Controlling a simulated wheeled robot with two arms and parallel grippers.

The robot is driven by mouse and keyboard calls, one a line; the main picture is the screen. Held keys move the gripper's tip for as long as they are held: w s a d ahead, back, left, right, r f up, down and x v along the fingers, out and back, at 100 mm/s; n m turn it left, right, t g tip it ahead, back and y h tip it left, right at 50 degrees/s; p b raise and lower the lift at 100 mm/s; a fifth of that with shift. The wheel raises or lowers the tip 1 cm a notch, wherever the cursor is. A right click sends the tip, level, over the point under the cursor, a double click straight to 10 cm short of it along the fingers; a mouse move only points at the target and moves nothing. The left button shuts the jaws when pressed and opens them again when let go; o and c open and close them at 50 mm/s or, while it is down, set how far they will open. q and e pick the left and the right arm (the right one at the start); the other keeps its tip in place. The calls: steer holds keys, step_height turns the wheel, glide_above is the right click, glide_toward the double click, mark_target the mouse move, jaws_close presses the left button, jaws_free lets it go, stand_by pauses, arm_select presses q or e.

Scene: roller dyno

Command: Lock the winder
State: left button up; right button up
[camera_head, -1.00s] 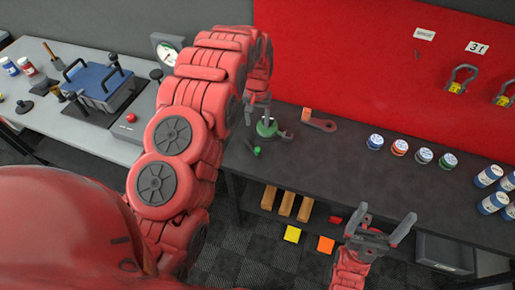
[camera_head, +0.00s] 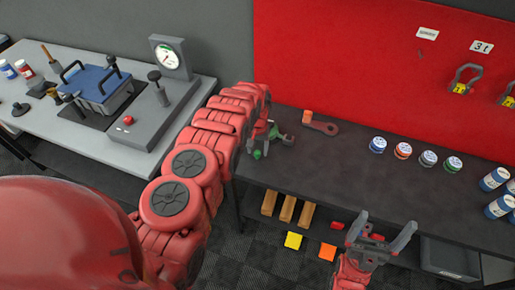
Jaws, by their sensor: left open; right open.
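A small green device (camera_head: 273,131), which may be the winder, sits on the dark bench (camera_head: 340,165), near its left end. A green knob (camera_head: 257,154) shows at its front and a grey part sticks out at its right. My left gripper (camera_head: 262,136) is open at the device and covers much of its left side. I cannot tell whether it touches it. My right gripper (camera_head: 382,238) is open and empty, low in front of the bench, well away from the device.
An orange-ended dark lever (camera_head: 320,123) lies right of the device. Several small jars (camera_head: 402,150) stand further right, and shackles (camera_head: 465,80) hang on the red board (camera_head: 350,60). A grey table with a gauge (camera_head: 170,54) stands at left.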

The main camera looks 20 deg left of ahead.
arm_select(q)
steer(key=shift+f, duration=0.25)
jaws_close()
stand_by(1.4)
